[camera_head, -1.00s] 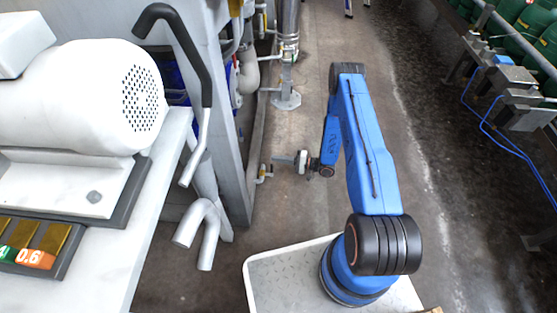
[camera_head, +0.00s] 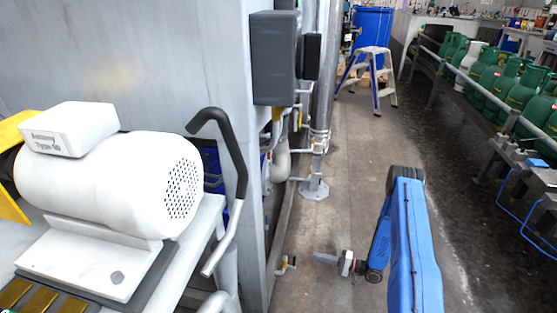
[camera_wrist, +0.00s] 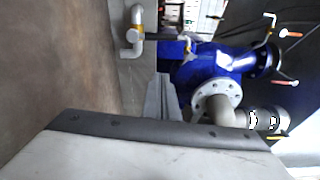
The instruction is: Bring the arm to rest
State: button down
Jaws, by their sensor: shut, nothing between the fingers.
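My blue arm (camera_head: 412,250) is at the lower right of the head view, folded at its elbow with the forearm hanging down. My gripper (camera_head: 324,257) is at the end of it, pointing left toward the grey machine frame, above the floor. It is shut and empty, and apart from everything around it. In the wrist view my gripper's fingers (camera_wrist: 163,98) show together at the centre, with nothing between them.
A white motor (camera_head: 115,185) on a bench is at left, with a bent black-gripped handle (camera_head: 225,150) beside it. A vertical pipe stands on a flange (camera_head: 314,190). A step ladder (camera_head: 368,75) and green gas cylinders (camera_head: 520,88) are farther back. The aisle floor (camera_head: 350,150) is clear.

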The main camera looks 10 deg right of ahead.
jog(key=w+d+r+n+t+h, duration=0.1)
jog(key=w+d+r+n+h, duration=0.2)
jog(key=w+r, duration=0.6)
jog(key=w+d+r+n+h, duration=0.1)
jog(key=w+d+r+h, duration=0.2)
jog(key=w+r+h, duration=0.55)
jog(key=s+d+r+n+h, duration=0.1)
jog(key=s+d+r+h, duration=0.1)
jog(key=r, duration=1.1)
jog(key=s+d+r+h, duration=0.2)
jog(key=r, duration=1.2)
jog(key=s+a+r+g+h, duration=0.1)
jog(key=s+r+h, duration=0.2)
jog(key=s+r, duration=1.5)
jog(key=s+a+g, duration=0.1)
jog(key=s+a, duration=0.2)
jog(key=s, duration=0.7)
jog(key=s+a+n+g+y, duration=0.1)
jog(key=s+a, duration=0.2)
jog(key=s, duration=0.8)
jog(key=s+a+g+y, duration=0.1)
jog(key=s+a, duration=0.2)
jog(key=s, duration=0.8)
jog(key=shift+a+r, duration=0.15)
jog(key=shift+s+y, duration=0.1)
jog(key=shift+y, duration=0.15)
